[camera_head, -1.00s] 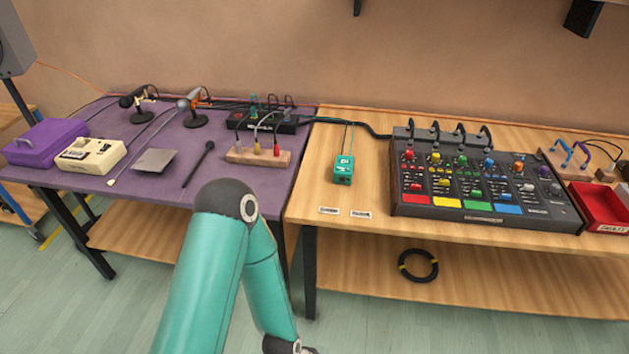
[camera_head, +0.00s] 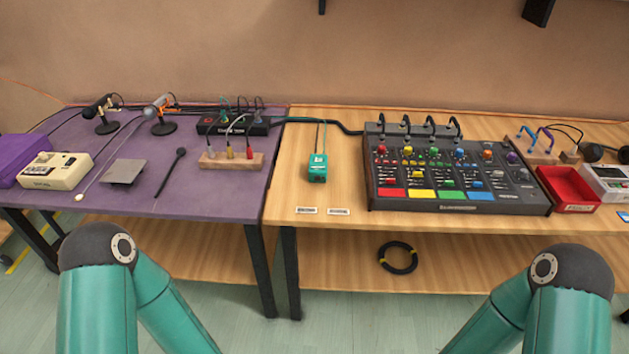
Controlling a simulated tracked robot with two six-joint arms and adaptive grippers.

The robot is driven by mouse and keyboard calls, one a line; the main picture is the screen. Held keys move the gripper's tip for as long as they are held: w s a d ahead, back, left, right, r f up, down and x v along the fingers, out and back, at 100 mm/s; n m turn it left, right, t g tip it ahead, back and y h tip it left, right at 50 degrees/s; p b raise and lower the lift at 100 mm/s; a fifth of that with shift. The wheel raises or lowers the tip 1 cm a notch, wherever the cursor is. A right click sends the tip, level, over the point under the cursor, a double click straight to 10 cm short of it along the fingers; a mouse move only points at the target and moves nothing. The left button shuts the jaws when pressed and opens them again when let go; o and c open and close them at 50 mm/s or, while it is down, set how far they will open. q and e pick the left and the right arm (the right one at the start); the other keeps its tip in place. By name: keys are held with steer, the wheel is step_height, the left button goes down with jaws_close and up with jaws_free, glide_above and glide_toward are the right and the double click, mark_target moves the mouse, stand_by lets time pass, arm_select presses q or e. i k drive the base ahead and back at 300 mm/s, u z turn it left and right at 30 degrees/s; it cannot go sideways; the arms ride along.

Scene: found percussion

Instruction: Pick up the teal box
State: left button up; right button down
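The teal box (camera_head: 317,168) stands on the wooden table (camera_head: 345,235), left of the mixer. It is small, with a pale marking on its front and thin cables running up from its back. Both of my teal arms show at the bottom of the head view, one at the left and one at the right. Their grippers are below the picture edge and out of sight.
A mixer (camera_head: 455,180) with coloured pads stands right of the box. A wooden block with plugs (camera_head: 231,161) lies to its left on the purple table (camera_head: 215,200). Two labels lie in front. A red tray (camera_head: 568,188) sits further right.

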mark_target(317, 163)
steer(key=i, duration=1)
